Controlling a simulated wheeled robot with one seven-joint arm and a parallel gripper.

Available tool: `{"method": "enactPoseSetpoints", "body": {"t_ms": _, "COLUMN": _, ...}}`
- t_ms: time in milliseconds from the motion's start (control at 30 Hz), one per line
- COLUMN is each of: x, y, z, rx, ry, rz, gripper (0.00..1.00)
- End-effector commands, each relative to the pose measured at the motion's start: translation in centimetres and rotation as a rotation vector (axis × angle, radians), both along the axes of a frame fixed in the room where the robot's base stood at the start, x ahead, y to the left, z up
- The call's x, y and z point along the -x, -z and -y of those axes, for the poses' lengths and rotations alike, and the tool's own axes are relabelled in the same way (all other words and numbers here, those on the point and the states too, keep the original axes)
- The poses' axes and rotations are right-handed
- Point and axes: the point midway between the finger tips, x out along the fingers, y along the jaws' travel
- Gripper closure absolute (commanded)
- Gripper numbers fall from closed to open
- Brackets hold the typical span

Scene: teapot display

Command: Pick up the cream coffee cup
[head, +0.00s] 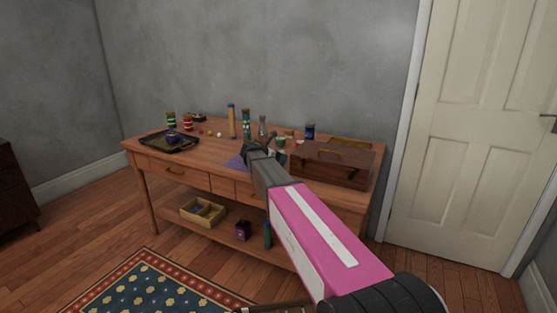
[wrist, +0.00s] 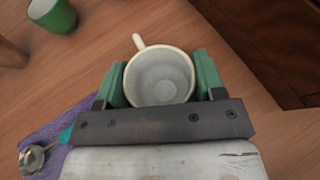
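The cream coffee cup (wrist: 160,78) sits between the two green finger pads of my gripper (wrist: 160,85) in the wrist view. I look down into its empty inside, and its handle points up and left, away from my palm. The pads lie close against both sides of the cup; I cannot tell whether they press on it. Whether its base touches the table is hidden. In the head view my gripper (head: 256,150) is over the middle of the wooden table (head: 205,170), and the cup cannot be made out there.
A green cup (wrist: 52,14) stands at the upper left in the wrist view. A purple cloth (wrist: 45,150) with a small metal item lies at lower left. A wooden box (head: 330,168) is close on the right. A dark tray (head: 170,142) and several jars stand left and behind.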

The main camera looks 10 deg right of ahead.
Motion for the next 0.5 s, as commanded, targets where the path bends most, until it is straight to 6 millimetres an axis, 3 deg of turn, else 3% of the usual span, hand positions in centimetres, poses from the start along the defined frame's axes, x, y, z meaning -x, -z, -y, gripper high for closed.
{"method": "enactPoseSetpoints", "body": {"t_ms": 67, "x": 0.0, "y": 0.0, "z": 0.0, "rx": -0.001, "ry": 0.001, "rz": -0.001, "gripper": 0.62}}
{"method": "enactPoseSetpoints", "body": {"t_ms": 367, "x": 0.0, "y": -0.1, "z": 0.0, "rx": -0.001, "ry": 0.001, "rz": -0.001, "gripper": 0.62}}
{"method": "enactPoseSetpoints", "body": {"t_ms": 500, "x": 0.0, "y": -1.0, "z": 0.0, "rx": 0.000, "ry": 0.000, "rz": 0.001, "gripper": 0.62}}
